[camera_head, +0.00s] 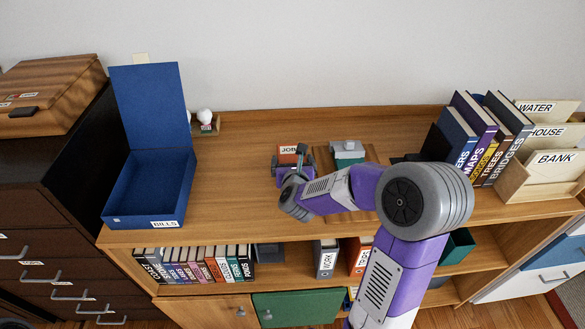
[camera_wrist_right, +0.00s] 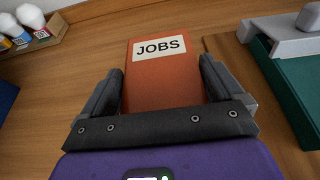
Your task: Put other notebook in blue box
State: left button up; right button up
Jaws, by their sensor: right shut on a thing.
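The orange notebook labelled JOBS (camera_head: 287,158) lies on the wooden desk, right of centre from the blue box. It also shows in the right wrist view (camera_wrist_right: 150,88). My right gripper (camera_head: 291,163) is shut on it, with one finger along each side; its fingers also show in the right wrist view (camera_wrist_right: 161,82). I cannot tell whether the notebook is clear of the desk. The blue box (camera_head: 128,221), labelled BILLS, stands at the desk's left end with its lid raised at the back. Its visible inside looks empty. My left gripper is not in view.
Upright books (camera_head: 470,135) and a wooden file holder (camera_head: 535,187) fill the right end. The desk between notebook and blue box is clear.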

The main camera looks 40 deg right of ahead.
jog(key=shift+w+f, duration=0.1)
jog(key=shift+f, duration=0.6)
jog(key=shift+f, duration=0.1)
jog(key=o, duration=0.8)
